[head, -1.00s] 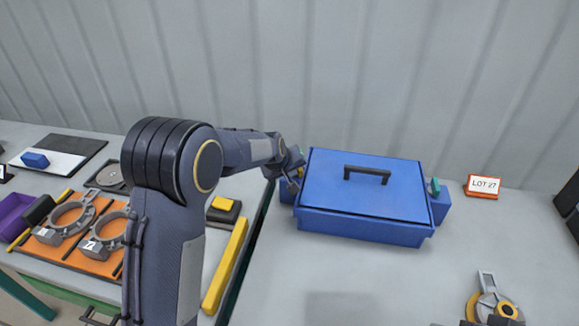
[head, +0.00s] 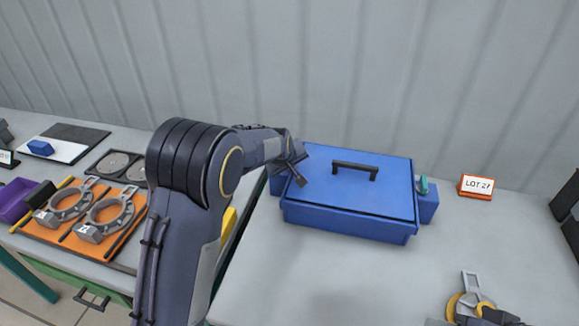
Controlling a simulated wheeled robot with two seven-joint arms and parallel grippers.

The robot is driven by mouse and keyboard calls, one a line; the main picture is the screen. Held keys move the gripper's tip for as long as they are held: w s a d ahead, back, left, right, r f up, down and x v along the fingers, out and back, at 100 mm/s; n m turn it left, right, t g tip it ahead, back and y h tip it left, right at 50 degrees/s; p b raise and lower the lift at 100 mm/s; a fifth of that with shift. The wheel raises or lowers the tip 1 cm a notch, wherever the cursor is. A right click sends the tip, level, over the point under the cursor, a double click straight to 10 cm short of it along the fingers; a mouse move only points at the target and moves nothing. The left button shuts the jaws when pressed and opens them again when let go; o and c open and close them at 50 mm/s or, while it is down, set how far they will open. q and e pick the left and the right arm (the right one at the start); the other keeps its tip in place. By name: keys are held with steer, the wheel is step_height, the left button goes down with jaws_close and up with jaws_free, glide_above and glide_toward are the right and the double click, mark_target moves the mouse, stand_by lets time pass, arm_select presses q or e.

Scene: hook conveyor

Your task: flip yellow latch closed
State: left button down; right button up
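The blue box (head: 350,224) stands on the grey table with its lid down and a black handle (head: 355,170) on top. A teal latch (head: 424,185) stands at its right side, on a blue side block (head: 429,204). My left gripper (head: 299,178) is at the box's left rear corner, over the lid's left edge. Its fingers are small and dark here, and I cannot tell whether they are open or shut. The yellow latch does not show now; the gripper and wrist cover that left side. A dark part at the bottom right edge may be my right gripper (head: 492,318), mostly cut off.
A grey part with a yellow ring (head: 468,300) is at the bottom right. An orange LOT 27 sign (head: 477,186) stands right of the box. An orange board (head: 50,231) with ring clamps lies on the left table. The table before the box is clear.

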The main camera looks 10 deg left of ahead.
arm_select(q)
steer(key=shift+w+d+r, duration=0.15)
steer(key=shift+d, duration=0.25)
arm_select(e)
steer(key=shift+s+a+f, duration=0.1)
stand_by(0.4)
